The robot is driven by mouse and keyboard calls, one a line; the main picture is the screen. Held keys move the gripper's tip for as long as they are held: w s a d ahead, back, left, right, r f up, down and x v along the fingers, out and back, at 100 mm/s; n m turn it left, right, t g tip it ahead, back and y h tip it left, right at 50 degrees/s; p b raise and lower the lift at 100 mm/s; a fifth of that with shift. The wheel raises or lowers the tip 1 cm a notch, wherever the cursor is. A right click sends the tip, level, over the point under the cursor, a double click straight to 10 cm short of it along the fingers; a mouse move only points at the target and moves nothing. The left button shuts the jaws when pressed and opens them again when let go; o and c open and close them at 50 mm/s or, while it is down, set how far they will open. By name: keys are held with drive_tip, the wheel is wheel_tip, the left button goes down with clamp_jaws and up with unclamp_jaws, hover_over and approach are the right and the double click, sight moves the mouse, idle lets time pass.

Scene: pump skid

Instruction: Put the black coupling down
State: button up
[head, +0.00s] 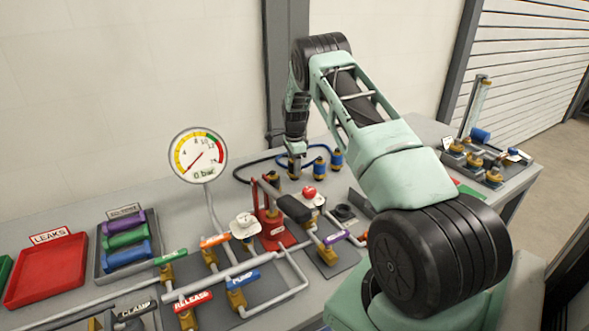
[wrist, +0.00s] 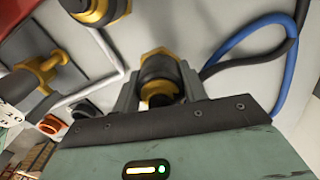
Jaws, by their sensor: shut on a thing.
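My gripper (wrist: 160,98) is shut on the black coupling (wrist: 158,68), which has a brass hex collar and sits between the two fingers in the wrist view. In the head view my gripper (head: 295,152) points down over the back of the bench, and the coupling in it shows only as a small dark shape. I cannot tell whether the coupling touches the bench top or a fitting below it.
Two blue fittings (head: 320,167) stand right of my gripper. A black hose and a blue hose (wrist: 270,85) run beside it. A red hand pump (head: 270,222), a gauge (head: 198,154) and pipework with valves stand in front. A red tray (head: 46,270) lies at left.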

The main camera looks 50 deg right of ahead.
drive_tip(key=shift+f, duration=1)
drive_tip(key=shift+f, duration=0.25)
drive_tip(key=o, duration=1.1)
drive_tip(key=shift+r, duration=0.15)
wheel_tip(320, 180, up, 12)
drive_tip(key=b, duration=0.3)
drive_tip(key=shift+r, duration=0.1)
